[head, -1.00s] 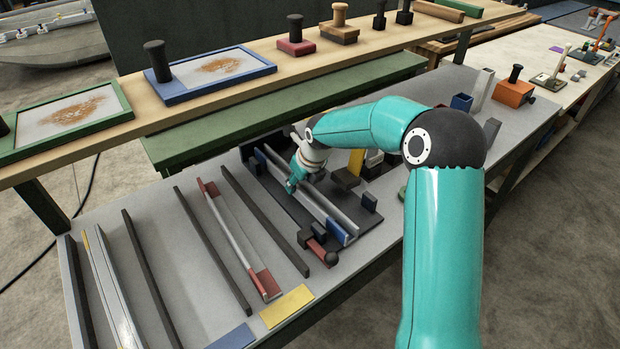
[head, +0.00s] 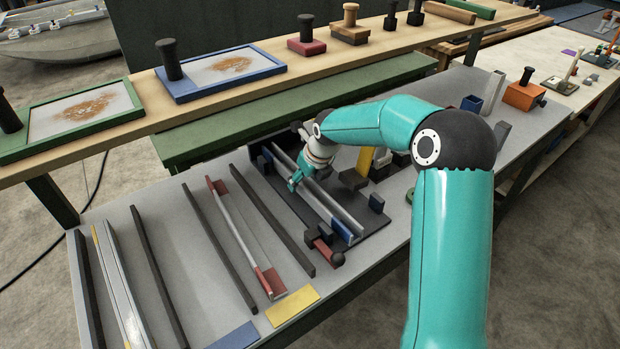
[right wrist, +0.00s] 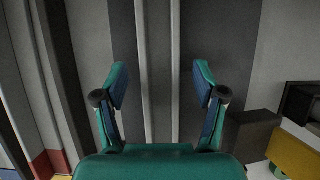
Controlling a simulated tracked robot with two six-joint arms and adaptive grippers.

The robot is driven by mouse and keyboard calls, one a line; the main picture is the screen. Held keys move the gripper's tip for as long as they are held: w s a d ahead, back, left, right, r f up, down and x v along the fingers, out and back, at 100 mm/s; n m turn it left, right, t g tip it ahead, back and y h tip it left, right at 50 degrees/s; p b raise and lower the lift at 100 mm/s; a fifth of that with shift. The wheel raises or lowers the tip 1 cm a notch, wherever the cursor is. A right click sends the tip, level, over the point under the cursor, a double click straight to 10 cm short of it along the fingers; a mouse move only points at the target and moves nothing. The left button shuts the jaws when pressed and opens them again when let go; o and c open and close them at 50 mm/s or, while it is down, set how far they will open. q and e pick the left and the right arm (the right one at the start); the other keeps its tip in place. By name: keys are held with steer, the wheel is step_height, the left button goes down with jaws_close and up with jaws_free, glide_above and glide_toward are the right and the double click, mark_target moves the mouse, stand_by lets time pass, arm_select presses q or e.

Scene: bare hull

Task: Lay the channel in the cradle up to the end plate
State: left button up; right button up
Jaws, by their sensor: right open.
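The long grey channel (head: 325,204) lies along the cradle's dark base (head: 374,219), between blue side pieces (head: 342,231). In the right wrist view the channel (right wrist: 158,45) runs straight up the picture between my fingers. My right gripper (head: 294,182) is over the channel, towards its far half. In the right wrist view the gripper (right wrist: 160,85) is open, one finger on each side with a gap to the channel. Dark upright parts stand at the cradle's far end; I cannot tell which is the end plate. My left gripper is not in view.
A dark block with a red part and ball knob (head: 337,259) sits at the cradle's near end. Left of it lie dark bars (head: 272,219), a red-ended rail (head: 240,235) and a long metal rail (head: 123,290). A yellow piece (head: 366,160) and dark blocks stand right of the gripper.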

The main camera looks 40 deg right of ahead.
steer(key=v, duration=1.1)
steer(key=shift+s, duration=0.1)
